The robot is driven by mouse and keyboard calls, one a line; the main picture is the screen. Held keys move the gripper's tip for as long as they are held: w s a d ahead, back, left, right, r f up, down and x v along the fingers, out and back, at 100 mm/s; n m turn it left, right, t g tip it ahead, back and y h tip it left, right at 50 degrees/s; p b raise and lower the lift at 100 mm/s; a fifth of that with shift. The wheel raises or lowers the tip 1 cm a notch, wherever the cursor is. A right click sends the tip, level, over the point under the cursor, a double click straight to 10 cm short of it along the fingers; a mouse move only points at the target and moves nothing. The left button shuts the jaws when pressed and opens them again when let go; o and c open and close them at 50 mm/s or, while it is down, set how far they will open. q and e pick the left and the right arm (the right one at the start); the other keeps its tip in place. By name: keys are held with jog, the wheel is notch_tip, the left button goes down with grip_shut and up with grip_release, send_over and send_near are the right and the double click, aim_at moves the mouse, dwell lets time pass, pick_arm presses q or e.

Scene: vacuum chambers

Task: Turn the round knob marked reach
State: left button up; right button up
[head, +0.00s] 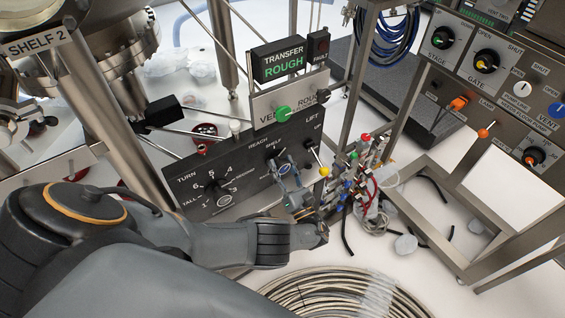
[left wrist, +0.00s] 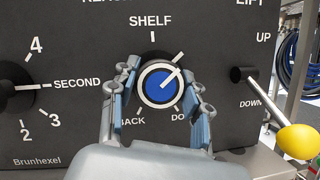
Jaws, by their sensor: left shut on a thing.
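The round reach knob (left wrist: 160,86) has a blue face, a pale rim and a white pointer. It sits on the dark control panel (head: 240,168) under the word REACH, with SHELF above it, BACK at lower left and a partly covered label starting DO at lower right. Its pointer aims to the upper right, between SHELF and the DO label. My left gripper (left wrist: 163,90) is shut on the knob, one finger on each side. In the head view my left gripper (head: 281,170) largely covers the knob. My right gripper is in neither view.
The yellow-tipped lift lever (left wrist: 298,140) sticks out close to the right of the gripper. The turn knob (head: 216,187) is to the left on the same panel. A green vent knob (head: 283,112) is above. Colored fittings and wires (head: 362,180) crowd the right side.

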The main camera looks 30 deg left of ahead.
pick_arm(q)
jog(key=shift+m, duration=0.3)
jog(key=shift+r+m+t+h+p, duration=0.1)
jog(key=shift+m+t+h+p, duration=0.45)
jog(key=shift+m+p, duration=0.7)
jog(key=shift+r+m+t+h+p, duration=0.1)
jog(key=shift+m+t+h+p, duration=0.45)
jog(key=shift+m, duration=1.2)
jog(key=m+h+p, duration=0.1)
jog(key=m+p, duration=0.1)
jog(key=m, duration=0.1)
jog(key=m+h+p, duration=0.2)
jog(key=m+p, duration=0.1)
jog(key=m, duration=0.1)
jog(key=m+p, duration=0.1)
jog(key=m, duration=0.1)
jog(key=m+g+h+p, duration=0.1)
jog(key=m+p, duration=0.1)
jog(key=shift+f+m+h+p, duration=0.1)
jog(key=shift+m+h+p, duration=0.2)
jog(key=shift+f+m+g+h+p, duration=0.15)
jog(key=shift+m+g+p, duration=0.4)
jog(key=shift+m, duration=0.4)
jog(key=shift+m+g+h+p, duration=0.15)
jog(key=shift+m+g+p, duration=0.2)
jog(key=shift+m+p, duration=0.45)
jog(key=shift+m, duration=0.25)
jog(key=o, duration=1.1)
jog(key=shift+o, duration=0.2)
jog(key=shift+b, duration=0.3)
